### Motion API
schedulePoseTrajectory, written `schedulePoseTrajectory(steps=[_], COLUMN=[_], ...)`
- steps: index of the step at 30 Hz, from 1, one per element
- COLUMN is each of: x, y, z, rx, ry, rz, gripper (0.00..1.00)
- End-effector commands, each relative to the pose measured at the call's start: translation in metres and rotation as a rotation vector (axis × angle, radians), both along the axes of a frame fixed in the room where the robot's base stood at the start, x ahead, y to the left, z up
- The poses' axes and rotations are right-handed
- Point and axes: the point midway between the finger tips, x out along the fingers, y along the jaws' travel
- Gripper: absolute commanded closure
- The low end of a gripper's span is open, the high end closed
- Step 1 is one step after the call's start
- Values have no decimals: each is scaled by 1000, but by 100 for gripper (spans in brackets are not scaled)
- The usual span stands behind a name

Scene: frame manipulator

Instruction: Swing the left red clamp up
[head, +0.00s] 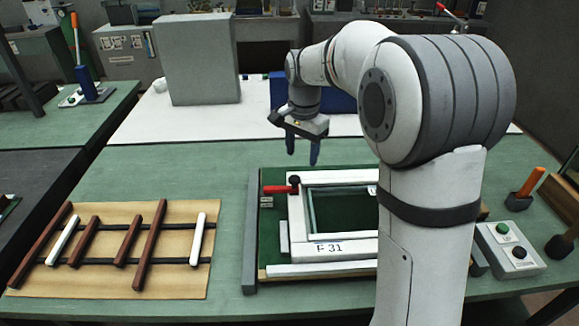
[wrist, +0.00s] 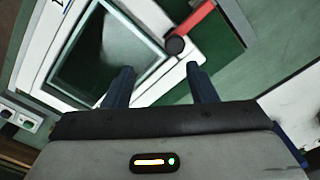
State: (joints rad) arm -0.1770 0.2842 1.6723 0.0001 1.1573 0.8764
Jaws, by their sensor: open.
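The left red clamp (head: 278,189) lies flat at the upper left corner of the white frame (head: 297,215), its red handle pointing left from a dark round knob. In the wrist view the red clamp (wrist: 197,20) shows at the top, with its black knob (wrist: 175,44) just beyond the fingertips. The frame is labelled F 31 and sits on a green board. My gripper (head: 302,163) is open and empty, pointing down above and behind the clamp. Its two blue fingers (wrist: 157,72) are apart and touch nothing that I can see. My arm hides the frame's right side.
A brown board (head: 180,280) with dark and white bars lies at the left. A button box (head: 508,248) stands at the right, near an orange-handled tool (head: 530,183). A grey box (head: 198,60) stands behind on the white surface.

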Motion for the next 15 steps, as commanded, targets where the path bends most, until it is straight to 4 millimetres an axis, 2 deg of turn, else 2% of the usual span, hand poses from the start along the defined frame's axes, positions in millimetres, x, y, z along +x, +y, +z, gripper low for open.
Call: schedulePoseTrajectory(steps=[1, 5, 11, 15], x=[9, 22, 24, 24], y=[6, 15, 16, 16], z=[-9, -18, -37, -61], rx=[-2, -4, -5, -5], ry=[11, 25, 31, 32], rz=[-22, -67, -81, -81], gripper=[48, 48, 48, 48])
